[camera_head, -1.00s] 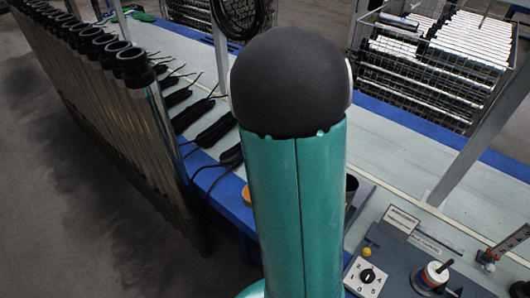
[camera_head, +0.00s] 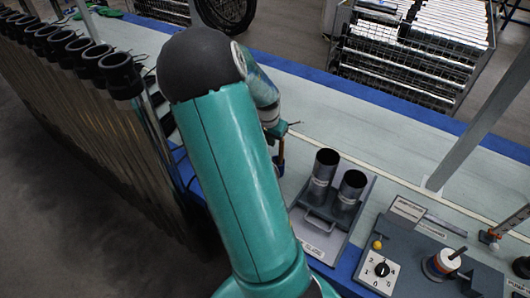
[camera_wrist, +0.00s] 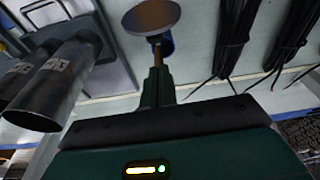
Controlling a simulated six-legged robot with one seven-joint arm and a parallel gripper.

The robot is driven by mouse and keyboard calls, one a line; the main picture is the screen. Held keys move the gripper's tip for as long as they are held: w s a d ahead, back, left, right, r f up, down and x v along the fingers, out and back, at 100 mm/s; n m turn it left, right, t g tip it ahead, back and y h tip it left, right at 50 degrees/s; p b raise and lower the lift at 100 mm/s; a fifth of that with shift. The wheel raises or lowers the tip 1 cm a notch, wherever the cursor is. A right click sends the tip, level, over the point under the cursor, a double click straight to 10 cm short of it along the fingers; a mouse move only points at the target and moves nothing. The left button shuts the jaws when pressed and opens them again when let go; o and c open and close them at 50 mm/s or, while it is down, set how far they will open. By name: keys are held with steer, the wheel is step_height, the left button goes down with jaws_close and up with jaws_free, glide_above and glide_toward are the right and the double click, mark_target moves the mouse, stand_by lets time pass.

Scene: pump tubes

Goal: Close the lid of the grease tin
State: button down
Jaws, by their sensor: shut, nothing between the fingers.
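In the wrist view the grease tin's lid (camera_wrist: 152,14) shows as a round, brownish-grey disc near the top centre, standing open beside the tin's small blue body (camera_wrist: 166,43). My gripper (camera_wrist: 157,58) reaches up from below with its fingers together and empty. The fingertips overlap the tin and the lower edge of the lid in this view; I cannot tell whether they touch. In the head view my gripper (camera_head: 279,165) points down over the bench at the left of the grey tray, partly behind my arm. The tin is hidden there.
Two metal cups (camera_head: 322,178) stand on a grey tray (camera_head: 318,238) right of my gripper. A control box with a dial (camera_head: 381,270) is farther right. Steel tubes (camera_head: 120,80) line the left. Black cable bundles (camera_wrist: 236,30) lie near the tin.

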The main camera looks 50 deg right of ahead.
step_height(320, 180, down, 10)
steer(key=d, duration=0.2)
steer(key=shift+d, duration=0.15)
steer(key=shift+r, duration=0.15)
stand_by(0.5)
